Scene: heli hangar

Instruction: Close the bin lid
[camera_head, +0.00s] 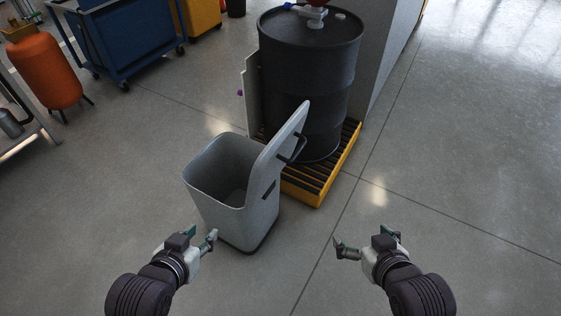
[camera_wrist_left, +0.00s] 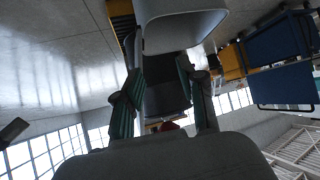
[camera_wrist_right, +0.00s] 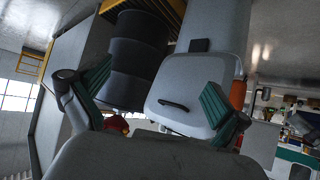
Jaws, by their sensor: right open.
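A grey bin (camera_head: 232,190) stands on the floor in front of me, its top open and its inside visible. Its lid (camera_head: 284,142) is swung up and stands tilted on the bin's right side, with a dark handle (camera_head: 296,148) on its outer face. My left gripper (camera_head: 202,236) is open and empty, just in front of the bin's near left side. My right gripper (camera_head: 366,240) is open and empty, to the right of the bin and apart from it. The lid also shows in the right wrist view (camera_wrist_right: 190,85), beyond the fingers. The bin shows in the left wrist view (camera_wrist_left: 183,28).
A black drum (camera_head: 308,80) stands on a yellow spill pallet (camera_head: 325,185) right behind the bin and lid. A blue cart (camera_head: 125,40) and an orange tank (camera_head: 45,70) are at the left. The floor to the right is clear.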

